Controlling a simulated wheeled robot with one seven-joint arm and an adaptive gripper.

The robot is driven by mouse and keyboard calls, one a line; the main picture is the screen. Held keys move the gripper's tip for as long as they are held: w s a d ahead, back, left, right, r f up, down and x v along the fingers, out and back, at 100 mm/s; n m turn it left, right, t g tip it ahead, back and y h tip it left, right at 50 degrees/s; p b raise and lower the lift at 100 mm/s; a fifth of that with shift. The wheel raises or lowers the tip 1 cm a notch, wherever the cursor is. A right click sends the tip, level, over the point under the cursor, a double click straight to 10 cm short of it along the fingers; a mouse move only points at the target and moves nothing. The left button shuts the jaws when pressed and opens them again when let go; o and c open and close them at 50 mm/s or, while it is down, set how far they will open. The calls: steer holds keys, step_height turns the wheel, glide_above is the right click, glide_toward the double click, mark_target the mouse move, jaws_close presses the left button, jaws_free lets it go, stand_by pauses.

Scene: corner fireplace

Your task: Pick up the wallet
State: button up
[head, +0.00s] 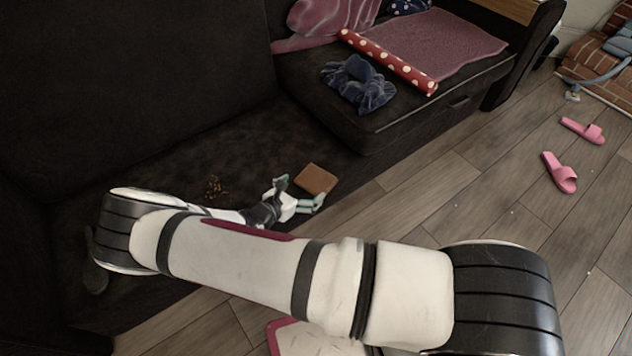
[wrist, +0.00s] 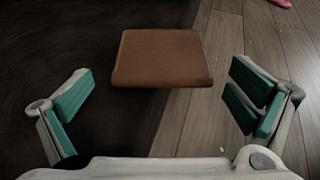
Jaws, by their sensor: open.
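The wallet (head: 315,179) is a flat brown rectangle at the front edge of the dark sofa seat. In the wrist view the wallet (wrist: 162,58) lies ahead of my gripper, roughly centred between the fingers, with its right part over the floor in the picture. My gripper (head: 299,194) is open and empty in the head view, close beside the wallet. In the wrist view its two green-padded fingers (wrist: 160,108) are spread wider than the wallet. I cannot tell whether any finger touches it.
The dark sofa (head: 130,80) fills the left and middle. A blue crumpled cloth (head: 358,84) and a red dotted roll (head: 388,62) lie on its raised section. Small brown crumbs (head: 215,188) lie on the seat. Pink slippers (head: 560,172) lie on the open wood floor (head: 460,185).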

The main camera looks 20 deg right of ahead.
mark_target(313, 182)
steer(key=b+x, duration=0.2)
steer(key=x, duration=0.3)
steer(key=shift+s, duration=0.2)
steer(key=shift+r, duration=0.1)
steer(key=c, duration=0.9)
steer(key=shift+r, duration=0.1)
